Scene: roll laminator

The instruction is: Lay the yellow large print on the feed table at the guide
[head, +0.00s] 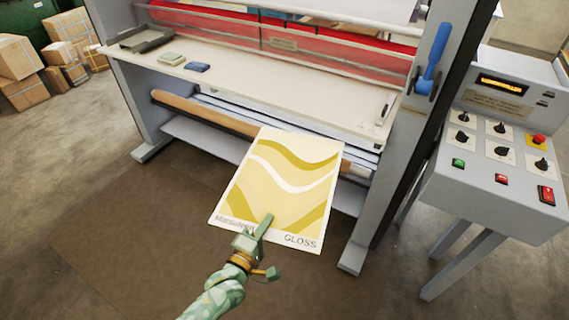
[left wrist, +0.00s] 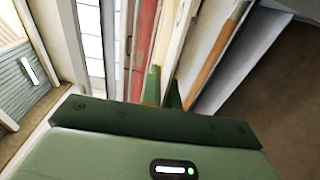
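The yellow large print (head: 283,180), with wavy bands and the word GLOSS along its near edge, hangs in front of the laminator. My left gripper (head: 262,228) is shut on its near edge, with one finger lying over the print. In the left wrist view my left gripper's fingers (left wrist: 165,90) are close together, with a pale strip between them that seems to be the print edge-on. The cream feed table (head: 270,88) lies beyond the print's far edge. A small upright piece (head: 383,113) at the table's right end may be the guide. My right gripper is not in view.
A grey tray (head: 147,39), a pale green pad (head: 171,59) and a blue pad (head: 197,67) lie on the table's left part. A brown roll (head: 205,113) runs below the table. The control panel (head: 500,140) stands at right. The table's middle is clear.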

